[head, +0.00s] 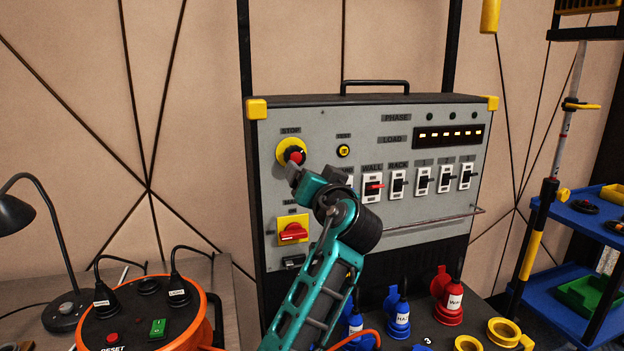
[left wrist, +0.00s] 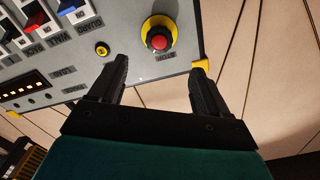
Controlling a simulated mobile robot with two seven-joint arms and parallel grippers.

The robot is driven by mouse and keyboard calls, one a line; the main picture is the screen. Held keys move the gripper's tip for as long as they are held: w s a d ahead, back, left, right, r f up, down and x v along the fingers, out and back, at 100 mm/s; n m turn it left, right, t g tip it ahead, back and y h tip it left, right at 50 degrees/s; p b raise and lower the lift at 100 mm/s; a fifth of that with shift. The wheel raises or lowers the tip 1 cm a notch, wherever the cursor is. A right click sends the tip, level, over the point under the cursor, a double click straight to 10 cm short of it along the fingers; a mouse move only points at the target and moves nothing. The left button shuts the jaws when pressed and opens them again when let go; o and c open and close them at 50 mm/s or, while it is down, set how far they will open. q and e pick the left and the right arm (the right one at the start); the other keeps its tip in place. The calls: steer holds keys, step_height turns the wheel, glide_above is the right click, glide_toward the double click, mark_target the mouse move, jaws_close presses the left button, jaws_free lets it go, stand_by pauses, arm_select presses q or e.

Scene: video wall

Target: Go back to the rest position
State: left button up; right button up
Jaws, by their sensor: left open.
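My left gripper (left wrist: 157,75) is open and empty in the left wrist view, its two dark fingers apart. The red stop button (left wrist: 160,42) on its yellow ring lies beyond the fingers. In the head view my teal left arm reaches up from the bottom, and the gripper (head: 294,174) is in front of the grey power panel (head: 330,122), just below the stop button (head: 297,157). I cannot tell whether it touches the panel. My right gripper is in neither view.
An orange cable reel (head: 205,322) and a black lamp (head: 62,310) stand at the left. Blue and red plugs (head: 449,308) and yellow sockets (head: 503,332) lie at the lower right. A blue shelf cart (head: 580,220) is at the far right. The wall side at upper left is clear.

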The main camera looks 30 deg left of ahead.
arm_select(q)
steer(key=s+d+f+m+h, duration=0.2)
steer(key=d+f+h, duration=0.1)
steer(key=f, duration=0.6)
steer(key=s+d+f+m+h, duration=0.2)
steer(key=s+f+m+h, duration=0.15)
steer(key=f, duration=0.65)
steer(key=s+d+f+m+h, duration=0.1)
steer(key=s+d+f+h, duration=0.15)
steer(key=f, duration=0.65)
steer(key=s+d+f+h, duration=0.3)
steer(key=s+f, duration=0.3)
steer(key=s, duration=0.3)
steer(key=s+d+f+g+h, duration=0.1)
steer(key=s+d+f+h, duration=0.2)
steer(key=s+f, duration=0.4)
steer(key=s, duration=0.3)
steer(key=shift+s+d, duration=0.15)
steer(key=shift+d, duration=0.25)
